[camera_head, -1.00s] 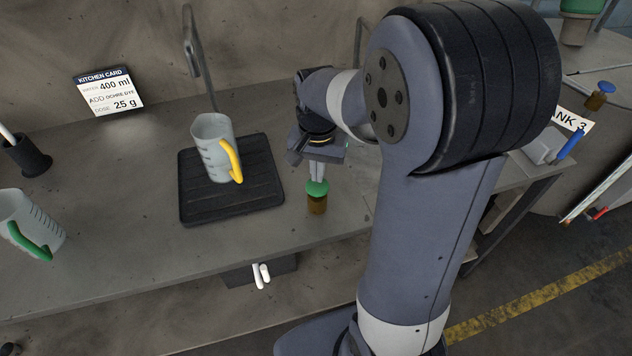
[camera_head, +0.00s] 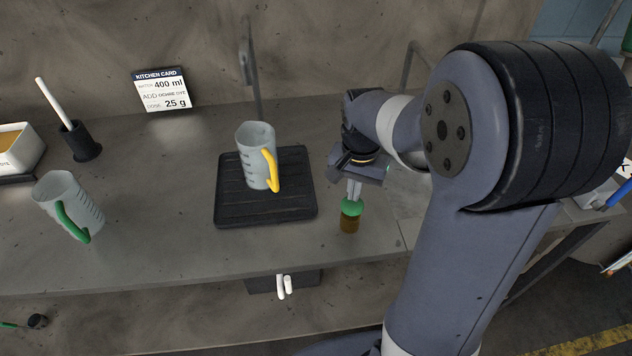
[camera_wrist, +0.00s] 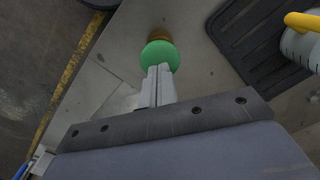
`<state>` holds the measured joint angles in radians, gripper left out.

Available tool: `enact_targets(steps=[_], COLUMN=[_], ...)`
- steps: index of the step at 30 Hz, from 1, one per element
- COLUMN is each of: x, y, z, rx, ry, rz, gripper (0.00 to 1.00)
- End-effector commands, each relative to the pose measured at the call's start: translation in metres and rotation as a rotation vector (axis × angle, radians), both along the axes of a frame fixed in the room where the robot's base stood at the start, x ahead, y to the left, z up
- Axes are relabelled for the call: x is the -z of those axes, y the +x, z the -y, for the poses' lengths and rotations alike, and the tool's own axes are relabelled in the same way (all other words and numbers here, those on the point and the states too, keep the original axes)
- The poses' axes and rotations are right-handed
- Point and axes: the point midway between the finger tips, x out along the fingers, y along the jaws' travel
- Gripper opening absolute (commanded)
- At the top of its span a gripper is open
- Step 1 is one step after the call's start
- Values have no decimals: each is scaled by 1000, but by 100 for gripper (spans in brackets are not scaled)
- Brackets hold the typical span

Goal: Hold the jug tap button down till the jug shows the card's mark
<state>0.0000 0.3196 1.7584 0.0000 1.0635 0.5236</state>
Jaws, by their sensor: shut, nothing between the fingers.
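The jug (camera_head: 256,160) with a yellow handle stands upright on the black ribbed mat (camera_head: 232,212), beneath the grey tap (camera_head: 247,65). Graduation marks show on its side, but I cannot make out a water level. The green round button (camera_head: 351,207) sits on a short brass-brown post (camera_head: 349,226) right of the mat; it also shows in the wrist view (camera_wrist: 160,54). My gripper (camera_head: 354,194) is shut and points down at the button, its tips at or just above the top. I cannot tell whether it is pressed. The kitchen card (camera_head: 161,90) reads 400 ml, ochre dye, 25 g.
A green-handled jug (camera_head: 68,204) stands at the left of the bench. Behind it are a black pot (camera_head: 80,142) with a white-handled tool and a white tray (camera_head: 20,150) of ochre material. White levers (camera_head: 284,286) hang below the bench edge. The bench between green-handled jug and mat is clear.

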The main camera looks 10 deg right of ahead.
Motion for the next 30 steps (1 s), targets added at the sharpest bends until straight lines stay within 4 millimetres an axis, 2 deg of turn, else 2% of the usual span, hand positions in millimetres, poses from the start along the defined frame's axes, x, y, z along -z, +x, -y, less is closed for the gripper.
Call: enact_targets(steps=[16,30], x=[1,13], y=[0,0], z=[0,0], rx=[0,0], ry=[0,0], rz=[0,0], gripper=[0,0])
